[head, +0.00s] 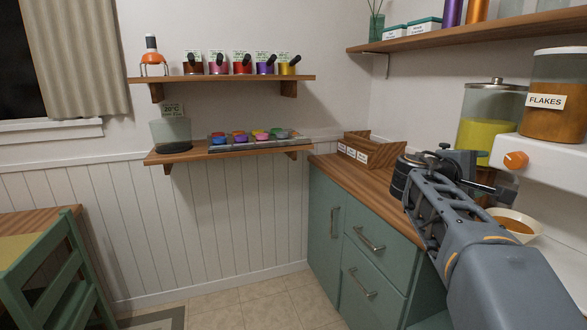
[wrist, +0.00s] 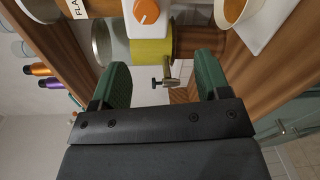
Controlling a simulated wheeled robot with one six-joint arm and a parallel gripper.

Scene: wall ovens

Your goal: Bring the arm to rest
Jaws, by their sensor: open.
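My arm (head: 490,265) reaches in from the lower right of the head view, over the wooden counter. My gripper (wrist: 162,72) is open, with its two green-padded fingers apart in the wrist view. No object is held. The small metal tap (wrist: 167,80) of the yellow drink dispenser (wrist: 150,52) appears between the fingers; I cannot tell whether they touch it. In the head view the wrist end of my arm is in front of the dispenser (head: 482,137), and the fingertips are hard to make out there.
The flakes dispenser (head: 556,95) with an orange knob (head: 515,160) stands at right, above a filled bowl (head: 520,224). A wooden box (head: 365,152) sits at the counter's back. Two wall shelves (head: 225,79) hold pots and cups. A green chair (head: 50,275) stands left; the middle floor is clear.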

